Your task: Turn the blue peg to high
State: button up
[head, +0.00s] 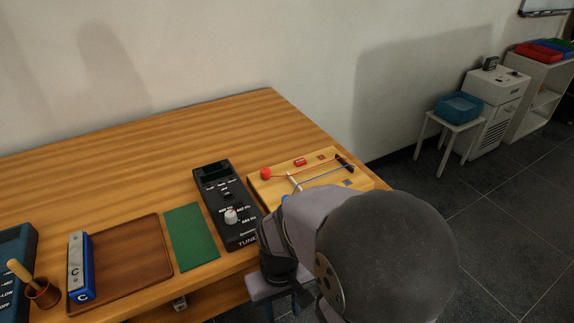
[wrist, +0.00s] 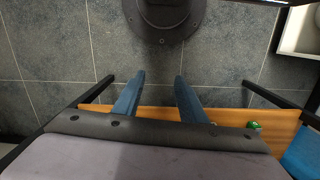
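The string board (head: 328,192) lies at the table's right end, carrying a red string and a blue string (head: 330,175). A round red peg (head: 266,173) is at the red string's left end. A small bit of blue (head: 285,198), apparently the blue peg, shows at my arm's edge; the rest is hidden and its setting cannot be read. My gripper (head: 285,306) hangs off the table's front edge, pointing down, away from the board. In the wrist view its two blue fingers (wrist: 160,80) are apart with nothing between them; floor is below.
The black tuner (head: 228,205) with a white knob stands left of the board. Further left are a green cloth (head: 191,236), a brown tray (head: 128,292), a blue bar marked C (head: 82,268) and a cup with a stick (head: 43,294). The table's back is clear.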

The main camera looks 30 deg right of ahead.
jog(key=w+d+r+m+p, duration=0.1)
jog(key=w+d+r+p, duration=0.2)
jog(key=r+p, duration=0.7)
jog(key=w+d+r+m+p, duration=0.1)
jog(key=w+d+r+p, duration=0.1)
jog(key=r+p, duration=0.8)
jog(key=w+d+r+m, duration=0.1)
jog(key=w+m, duration=0.1)
jog(key=w+d+r+m+p, duration=0.1)
jog(key=w+m, duration=0.1)
jog(key=w+d+r+m+p, duration=0.1)
jog(key=w+m, duration=0.1)
jog(key=w, duration=0.1)
jog(key=shift+d+r, duration=0.2)
jog(key=shift+r, duration=0.1)
jog(key=w+m, duration=0.1)
jog(key=m, duration=0.1)
jog(key=w+r+m, duration=0.1)
jog(key=m, duration=0.1)
jog(key=w+d+r+m+t, duration=0.1)
jog(key=m, duration=0.2)
jog(key=shift+w+r, duration=0.25)
jog(key=shift+w, duration=0.05)
jog(key=shift+r+m, duration=0.1)
jog(key=shift+m, duration=1)
jog(key=m, duration=0.5)
jog(key=shift+s+m, duration=0.25)
jog(key=shift+m, duration=0.05)
jog(key=shift+f+p, duration=0.6)
jog(key=shift+f, duration=3.1)
